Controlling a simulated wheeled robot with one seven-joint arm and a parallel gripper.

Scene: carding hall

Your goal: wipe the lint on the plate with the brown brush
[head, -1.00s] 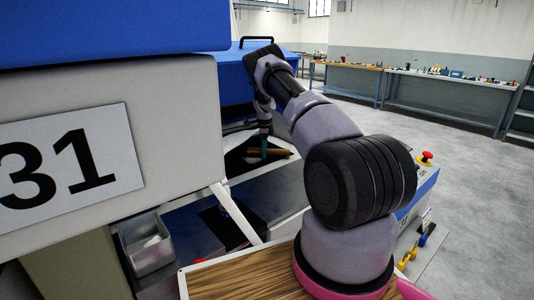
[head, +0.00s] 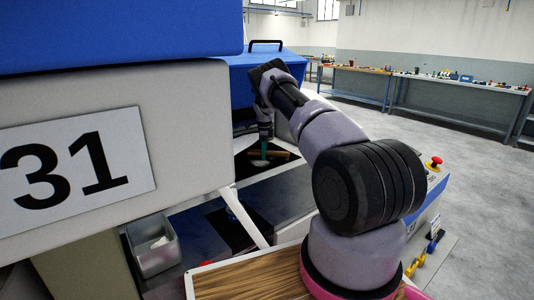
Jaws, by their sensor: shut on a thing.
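My gripper (head: 264,149) points down at the far end of my arm, inside the opening of the machine. It is shut on the brown brush (head: 279,155), which lies crosswise in its teal fingers, low over the dark plate (head: 286,167). A small pale patch, likely the lint (head: 259,163), shows on the plate just below the fingers. Whether the brush touches the plate cannot be told at this size. Part of the plate is hidden by the machine's white panel.
The white panel marked 31 (head: 170,185) closes off the left, and a pale strut (head: 245,218) slants in front of the opening. A metal bin (head: 153,262) stands lower left. A red button (head: 436,162) sits on the right. Open floor lies beyond, before the workbenches (head: 455,92).

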